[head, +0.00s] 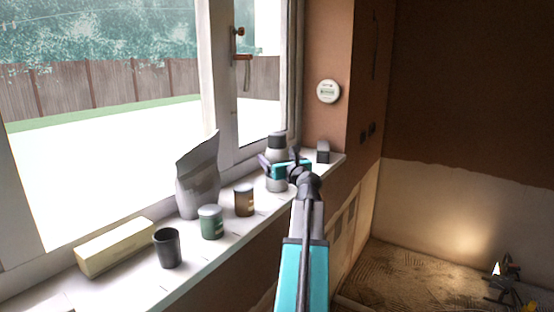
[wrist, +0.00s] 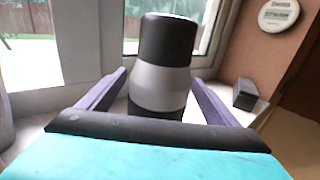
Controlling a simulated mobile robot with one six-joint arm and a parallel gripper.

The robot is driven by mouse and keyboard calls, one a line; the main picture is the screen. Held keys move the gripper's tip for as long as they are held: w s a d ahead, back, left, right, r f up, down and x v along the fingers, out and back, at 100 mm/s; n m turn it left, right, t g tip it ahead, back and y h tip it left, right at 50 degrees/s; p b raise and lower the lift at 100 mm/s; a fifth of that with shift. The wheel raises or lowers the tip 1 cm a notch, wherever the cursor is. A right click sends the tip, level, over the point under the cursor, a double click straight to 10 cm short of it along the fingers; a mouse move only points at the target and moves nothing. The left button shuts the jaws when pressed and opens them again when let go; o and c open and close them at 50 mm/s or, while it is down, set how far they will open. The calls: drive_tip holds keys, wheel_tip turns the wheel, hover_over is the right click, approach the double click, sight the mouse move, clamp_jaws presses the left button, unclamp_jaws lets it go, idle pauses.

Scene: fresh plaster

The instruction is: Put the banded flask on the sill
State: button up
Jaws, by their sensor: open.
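A flask with a dark cap and a broad grey band (head: 277,153) stands upright on the white window sill (head: 222,248), near its far right end. In the wrist view the flask (wrist: 162,82) fills the middle, with its dark base partly hidden by my gripper. My gripper (head: 276,167) is at the flask, with one finger on each side of it. In the wrist view the fingers (wrist: 158,95) are spread, and a gap shows beside the flask. The jaws are open.
Left along the sill stand a brown jar (head: 244,200), a green tin (head: 210,222), a grey pouch (head: 198,180), a dark cup (head: 167,248) and a cream box (head: 115,248). A small dark block (head: 323,152) is right of the flask. A round thermostat (head: 328,91) is on the wall.

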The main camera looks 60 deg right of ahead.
drive_tip(key=b+v, duration=0.1)
drive_tip(key=v, duration=1.1)
drive_tip(key=shift+b, duration=0.35)
drive_tip(key=shift+w, duration=0.1)
idle(0.6)
